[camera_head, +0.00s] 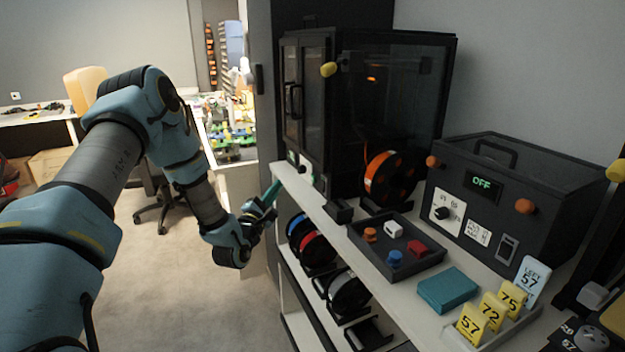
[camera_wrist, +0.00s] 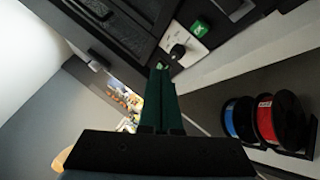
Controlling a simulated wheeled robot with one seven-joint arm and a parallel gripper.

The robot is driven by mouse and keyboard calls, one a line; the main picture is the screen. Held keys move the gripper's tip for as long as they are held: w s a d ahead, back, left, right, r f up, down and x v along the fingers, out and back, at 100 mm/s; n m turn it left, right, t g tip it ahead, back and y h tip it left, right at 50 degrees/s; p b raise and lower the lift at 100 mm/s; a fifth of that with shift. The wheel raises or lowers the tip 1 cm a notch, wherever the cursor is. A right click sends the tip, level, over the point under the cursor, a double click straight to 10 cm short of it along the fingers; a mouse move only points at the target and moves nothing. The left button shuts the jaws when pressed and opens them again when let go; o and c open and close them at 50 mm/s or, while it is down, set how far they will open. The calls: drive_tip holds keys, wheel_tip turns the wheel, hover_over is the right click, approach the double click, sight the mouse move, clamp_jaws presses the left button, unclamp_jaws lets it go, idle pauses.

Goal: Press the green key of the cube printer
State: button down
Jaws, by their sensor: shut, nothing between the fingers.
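The cube printer (camera_head: 385,105) is a large dark enclosure with glazed panels, standing at the back of the shelf top. A pale control panel with a black knob (camera_wrist: 177,51) sits low on its front. The green key (camera_wrist: 198,27) with a white mark is beside the knob in the wrist view. In the head view the key is too small to make out clearly. My gripper (camera_head: 277,186) is shut and empty, just left of the printer's lower front. In the wrist view its teal fingers (camera_wrist: 161,72) are together, their tips below and left of the key and apart from it.
An orange spool (camera_head: 388,178) stands beside the printer. A dark tray (camera_head: 362,248) with small coloured parts, a teal box (camera_head: 447,289) and a dark machine reading OFF (camera_head: 482,184) lie further right. Spools (camera_wrist: 265,118) sit on the lower shelf.

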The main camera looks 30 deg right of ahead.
sight(314, 178)
drive_tip(key=shift+s+d+b, duration=0.2)
drive_tip(key=shift+d, duration=1.7)
drive_tip(key=shift+s+d+b, duration=0.15)
drive_tip(key=shift+s+d, duration=0.05)
drive_tip(key=shift+d, duration=1.65)
drive_tip(key=shift+d+f, duration=0.1)
drive_tip(key=shift+d, duration=0.05)
drive_tip(key=shift+d+b, duration=0.25)
drive_tip(key=shift+b, duration=0.15)
drive_tip(key=shift+s+d+b, duration=0.15)
drive_tip(key=shift+d+b, duration=0.15)
drive_tip(key=shift+d, duration=0.2)
drive_tip(key=shift+a, duration=0.9)
drive_tip(key=shift+a, duration=0.15)
